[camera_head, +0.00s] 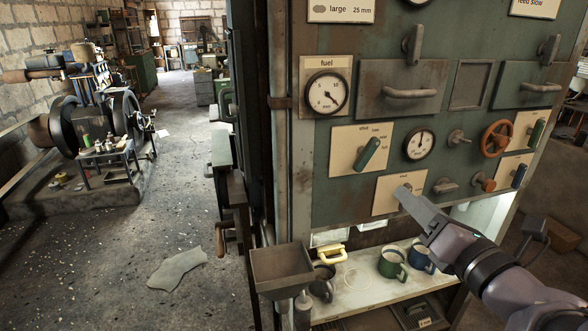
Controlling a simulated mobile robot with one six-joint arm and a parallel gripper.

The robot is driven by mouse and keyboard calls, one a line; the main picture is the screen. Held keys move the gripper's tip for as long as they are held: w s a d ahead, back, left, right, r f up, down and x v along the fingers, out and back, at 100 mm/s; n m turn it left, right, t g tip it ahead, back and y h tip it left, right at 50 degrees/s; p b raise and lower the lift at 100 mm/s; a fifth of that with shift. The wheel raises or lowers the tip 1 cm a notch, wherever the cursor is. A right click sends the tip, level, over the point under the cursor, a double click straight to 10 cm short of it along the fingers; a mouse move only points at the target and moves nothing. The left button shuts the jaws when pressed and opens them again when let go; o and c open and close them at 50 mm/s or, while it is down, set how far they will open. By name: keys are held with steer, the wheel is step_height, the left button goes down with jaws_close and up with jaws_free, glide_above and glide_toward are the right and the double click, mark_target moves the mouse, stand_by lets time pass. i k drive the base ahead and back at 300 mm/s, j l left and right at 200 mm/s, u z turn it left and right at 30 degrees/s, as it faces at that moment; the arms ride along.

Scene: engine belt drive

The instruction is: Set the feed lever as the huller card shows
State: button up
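A green-handled lever (368,153) sits on a cream plate with small position labels that are hard to read; its handle leans up to the right. Another cream plate (385,196) below it is partly hidden by my gripper (408,198), so any lever on it is hidden. I cannot tell which is the feed lever. My gripper's finger opening is not clear.
The panel also carries a fuel gauge (327,93), a second gauge (419,143), a red handwheel (496,138) and small knobs. Below is a shelf (350,303) with mugs (393,262). A metal hopper (282,268) stands at its left. Open floor lies left.

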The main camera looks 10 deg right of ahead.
mark_target(535, 132)
steer(key=z, duration=1.6)
steer(key=i+l, duration=0.95)
steer(key=i, duration=0.25)
steer(key=l+z, duration=0.05)
